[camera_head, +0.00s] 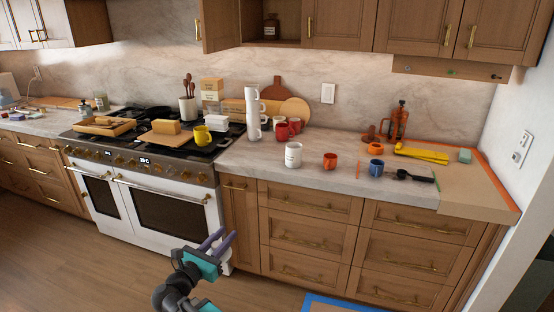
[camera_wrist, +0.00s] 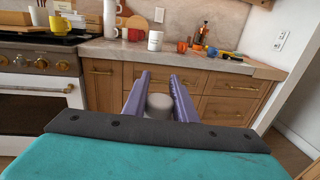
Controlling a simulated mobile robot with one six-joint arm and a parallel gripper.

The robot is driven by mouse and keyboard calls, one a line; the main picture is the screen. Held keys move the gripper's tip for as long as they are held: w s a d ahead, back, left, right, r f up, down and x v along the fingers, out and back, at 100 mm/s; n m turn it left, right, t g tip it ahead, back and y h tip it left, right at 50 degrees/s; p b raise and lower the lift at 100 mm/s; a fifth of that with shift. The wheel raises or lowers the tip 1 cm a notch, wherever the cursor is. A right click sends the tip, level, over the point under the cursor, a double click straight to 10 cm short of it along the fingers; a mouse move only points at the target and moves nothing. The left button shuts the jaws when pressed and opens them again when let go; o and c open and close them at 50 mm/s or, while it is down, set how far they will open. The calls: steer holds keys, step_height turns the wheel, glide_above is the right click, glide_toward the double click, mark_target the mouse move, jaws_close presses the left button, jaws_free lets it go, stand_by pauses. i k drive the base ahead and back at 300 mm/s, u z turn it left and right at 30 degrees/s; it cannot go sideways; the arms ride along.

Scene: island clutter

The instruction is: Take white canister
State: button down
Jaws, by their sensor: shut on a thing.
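A white canister (camera_head: 293,154) with small dark marking stands upright on the counter right of the stove; it also shows in the wrist view (camera_wrist: 155,41). My gripper (camera_head: 220,243) is low in front of the stove, below counter height and apart from this canister. In the wrist view its purple fingers (camera_wrist: 159,88) stand on both sides of a pale grey, rounded thing (camera_wrist: 159,106), and they are shut on it. I cannot tell what this thing is. In the head view it does not stand out against the white stove.
An orange-red mug (camera_head: 330,161), a blue mug (camera_head: 376,168) and a black scoop (camera_head: 412,176) are right of the canister. A stack of white cups (camera_head: 252,115) and red mugs (camera_head: 281,132) stand behind left. A yellow mug (camera_head: 202,135) is on the stove.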

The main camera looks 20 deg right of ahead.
mark_target(293, 150)
steer(key=u, duration=0.3)
steer(key=i, duration=0.85)
steer(key=u, duration=0.4)
steer(key=i, duration=0.75)
steer(key=u, duration=0.2)
